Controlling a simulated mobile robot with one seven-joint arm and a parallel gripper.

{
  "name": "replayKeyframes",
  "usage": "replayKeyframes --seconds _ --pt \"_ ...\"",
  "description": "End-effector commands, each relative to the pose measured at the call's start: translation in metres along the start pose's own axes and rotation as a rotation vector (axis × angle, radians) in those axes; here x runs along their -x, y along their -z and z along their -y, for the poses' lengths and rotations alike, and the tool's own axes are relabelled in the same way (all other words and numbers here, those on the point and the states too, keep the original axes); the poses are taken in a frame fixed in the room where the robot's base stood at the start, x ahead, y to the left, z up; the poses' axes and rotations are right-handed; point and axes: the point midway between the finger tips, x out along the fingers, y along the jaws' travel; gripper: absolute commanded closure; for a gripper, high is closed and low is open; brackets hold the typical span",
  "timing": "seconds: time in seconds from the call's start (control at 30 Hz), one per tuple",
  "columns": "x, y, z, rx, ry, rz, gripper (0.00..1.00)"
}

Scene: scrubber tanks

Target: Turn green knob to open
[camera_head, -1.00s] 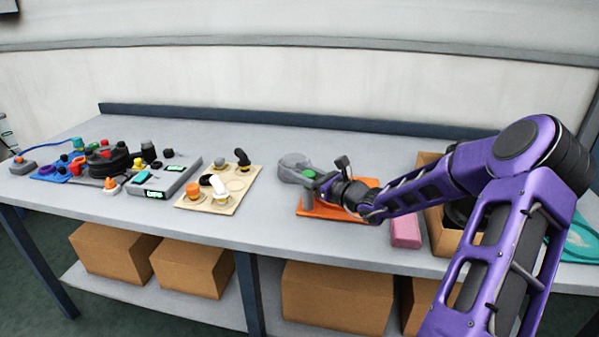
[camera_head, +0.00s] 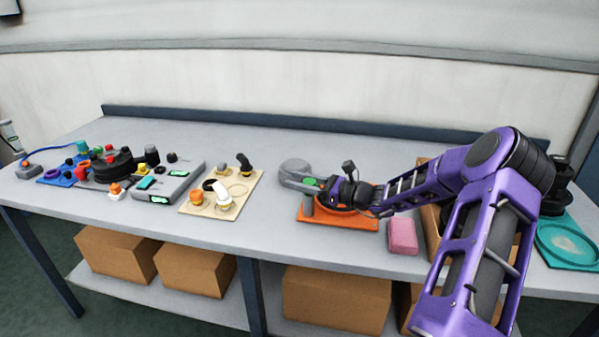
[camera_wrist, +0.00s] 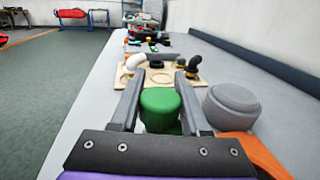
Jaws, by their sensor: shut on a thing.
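The green knob (camera_wrist: 160,110) sits between the two fingers of my gripper (camera_wrist: 160,100) in the wrist view, with a finger against each side. In the head view my gripper (camera_head: 318,188) is low over the orange base (camera_head: 345,222), and only a little green (camera_head: 309,182) shows by the fingers. A grey rounded part (camera_head: 297,170) stands just left of and behind the gripper; it also shows at the right in the wrist view (camera_wrist: 232,102). The rest of the knob's mount is hidden by my gripper and wrist.
A pink block (camera_head: 403,236) lies right of the orange base. A beige board (camera_head: 238,190) with pipe fittings, a grey box (camera_head: 170,185) and a black round part (camera_head: 110,166) stand left. A teal tray (camera_head: 568,243) is far right. Bare table lies between the board and the base.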

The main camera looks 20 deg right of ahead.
Motion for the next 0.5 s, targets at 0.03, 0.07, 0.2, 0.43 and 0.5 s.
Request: replayKeyframes --seconds 0.03,0.07,0.2,0.43,0.5 --pt "-0.001 -0.003 0.0 0.001 -0.044 0.0 1.0" --pt "-0.001 -0.003 -0.001 0.002 -0.072 -0.001 1.0" --pt "0.0 0.0 -0.005 0.002 -0.207 -0.001 1.0" --pt "0.002 0.002 -0.012 0.002 -0.426 -0.001 1.0" --pt "0.003 0.003 -0.014 0.002 -0.492 -0.001 1.0"
